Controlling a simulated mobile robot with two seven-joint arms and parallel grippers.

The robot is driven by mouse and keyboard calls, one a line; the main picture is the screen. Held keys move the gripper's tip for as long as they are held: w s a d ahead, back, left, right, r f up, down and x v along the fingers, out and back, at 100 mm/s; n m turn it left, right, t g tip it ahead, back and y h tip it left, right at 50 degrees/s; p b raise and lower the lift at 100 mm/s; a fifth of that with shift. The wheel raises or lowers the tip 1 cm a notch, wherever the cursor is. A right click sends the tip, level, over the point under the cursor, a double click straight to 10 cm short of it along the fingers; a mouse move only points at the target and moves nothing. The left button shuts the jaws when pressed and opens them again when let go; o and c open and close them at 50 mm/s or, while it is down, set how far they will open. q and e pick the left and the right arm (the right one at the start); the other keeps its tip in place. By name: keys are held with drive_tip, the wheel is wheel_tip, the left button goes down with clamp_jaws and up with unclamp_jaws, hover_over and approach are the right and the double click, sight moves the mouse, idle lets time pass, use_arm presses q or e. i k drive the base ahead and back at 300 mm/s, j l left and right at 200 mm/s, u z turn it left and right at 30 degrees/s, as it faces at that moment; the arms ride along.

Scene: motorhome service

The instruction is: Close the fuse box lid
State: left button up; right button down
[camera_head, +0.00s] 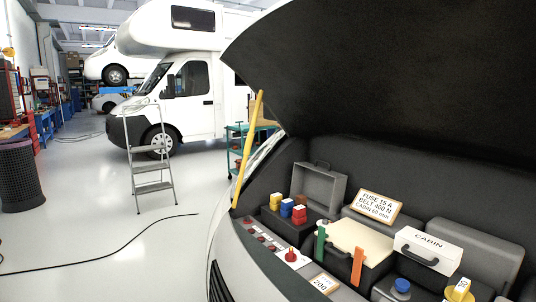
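The fuse box appears to be the dark box (284,229) in the engine bay, with yellow (275,201), blue (286,208) and red (299,214) blocks on its top. A grey lid (319,187) with a small handle at its top edge stands raised behind these blocks, so the box is open. Part of the lid's lower edge is hidden behind the blocks. Neither of my grippers is in view.
The raised dark hood (400,75) overhangs the bay, beside a yellow prop (248,150). Right of the fuse box are a battery-like box (355,238) with green and orange strips, a sign (376,207) and a white CABIN box (427,250). A stepladder (152,165) stands on open floor.

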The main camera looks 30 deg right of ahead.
sight(326, 186)
drive_tip(key=i+j+z, duration=0.1)
drive_tip(key=i, duration=0.6)
drive_tip(key=i+j+z, duration=0.1)
drive_tip(key=i, duration=0.65)
